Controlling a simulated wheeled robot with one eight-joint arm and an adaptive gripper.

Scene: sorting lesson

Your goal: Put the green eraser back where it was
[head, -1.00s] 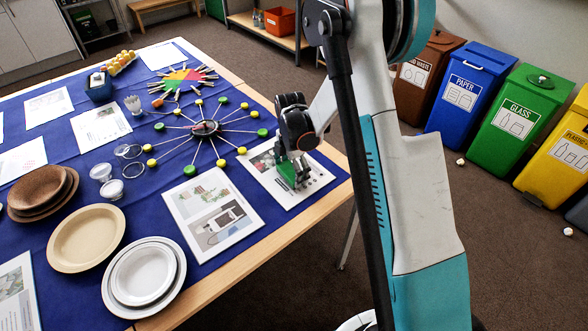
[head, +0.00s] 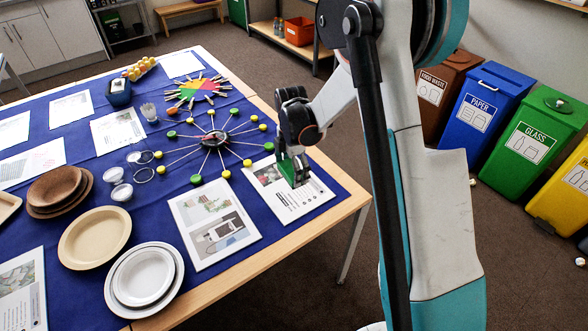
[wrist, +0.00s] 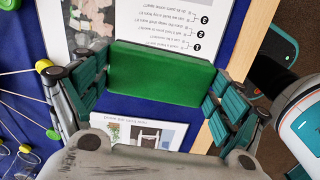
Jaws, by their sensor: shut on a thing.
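My gripper (head: 294,170) is shut on the green eraser (wrist: 160,88), a block with a dark strip along its far edge. In the wrist view the eraser lies crosswise between my two fingers (wrist: 160,95). In the head view the eraser (head: 287,172) is partly hidden by the fingers. It is over a printed sheet (head: 294,207) near the right edge of the blue-covered table. The head view does not clearly show how far it is above the sheet.
A wheel of green and yellow knobs on spokes (head: 214,138) lies to the left of my gripper. Another printed sheet (head: 212,225) and white plates (head: 172,285) are nearer the front. Sorting bins (head: 490,112) stand on the floor to the right, beyond the table edge.

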